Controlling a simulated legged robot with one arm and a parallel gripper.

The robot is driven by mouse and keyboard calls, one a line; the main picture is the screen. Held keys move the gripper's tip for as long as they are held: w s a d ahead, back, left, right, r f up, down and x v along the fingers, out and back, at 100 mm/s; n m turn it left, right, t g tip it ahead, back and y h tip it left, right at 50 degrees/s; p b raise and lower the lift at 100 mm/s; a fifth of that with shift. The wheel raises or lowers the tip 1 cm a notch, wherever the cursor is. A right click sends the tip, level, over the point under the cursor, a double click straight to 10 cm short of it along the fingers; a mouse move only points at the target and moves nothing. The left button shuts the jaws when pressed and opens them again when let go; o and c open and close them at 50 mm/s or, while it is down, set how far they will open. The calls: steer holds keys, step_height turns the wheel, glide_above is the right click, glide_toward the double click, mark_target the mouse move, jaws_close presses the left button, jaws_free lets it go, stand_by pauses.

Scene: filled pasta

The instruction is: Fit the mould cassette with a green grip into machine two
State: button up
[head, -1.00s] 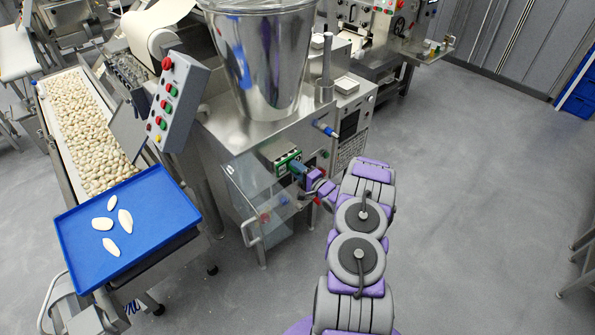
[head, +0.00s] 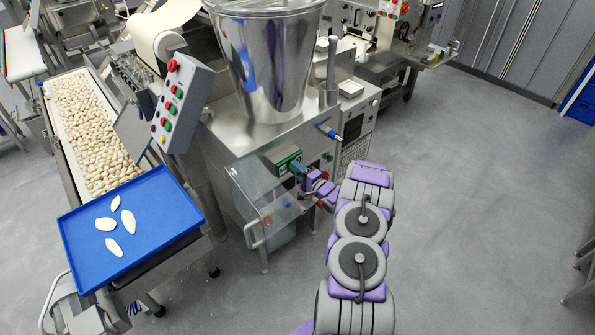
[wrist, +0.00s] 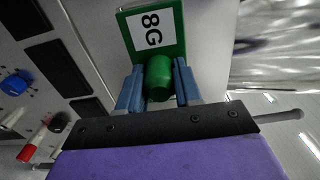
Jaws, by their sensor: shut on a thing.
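The mould cassette (wrist: 178,23) shows in the wrist view as a green frame with a white label reading "8G" and a round green grip (wrist: 159,76). My gripper (wrist: 158,88) is shut on this grip, with one blue finger on each side. In the head view the cassette (head: 288,160) is a small green edge at the front of the steel machine with the large hopper (head: 265,65). My gripper (head: 299,171) is right in front of it. How deep the cassette sits in the machine is hidden. I see no machine number.
A clear guard box with a handle (head: 252,236) stands left of my gripper. A tilted button panel (head: 172,108) and a blue tray (head: 75,235) with several pale pieces are further left. A second machine stands at the back.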

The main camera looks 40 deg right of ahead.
steer(key=shift+d+r, duration=0.1)
steer(key=shift+d, duration=0.15)
stand_by(0.6)
steer(key=o, duration=1.2)
steer(key=shift+d+f, duration=0.2)
steer(key=shift+d, duration=0.05)
steer(key=shift+c, duration=0.2)
steer(key=shift+o, duration=1.2)
steer(key=shift+w+a+r, duration=0.1)
steer(key=shift+a, duration=0.45)
steer(key=shift+d, duration=0.35)
steer(key=shift+a, duration=0.25)
